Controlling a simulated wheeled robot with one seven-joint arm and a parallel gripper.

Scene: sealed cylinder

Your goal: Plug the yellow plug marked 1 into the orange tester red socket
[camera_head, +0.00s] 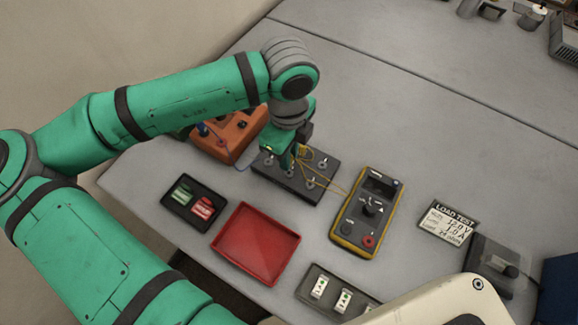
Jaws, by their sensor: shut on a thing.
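The orange tester (243,129) stands at the back left of the bench, partly behind my arm. A small reddish socket (221,143) shows faintly on its face, and a blue plug (203,129) with a blue lead sits at its left side. My gripper (293,165) points down over the black plug board (327,186) and is shut on a small yellow plug (299,152), mostly hidden by the fingers. I cannot read its mark or tell whether it is clear of the board. Thin yellow leads run right from there.
A yellow-edged meter (351,239) lies right of the board. In front are a red tray (257,245), a black tray (178,208) with green and red pieces, and a dark tray (309,294) with white pieces. A load test card (447,220) lies right.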

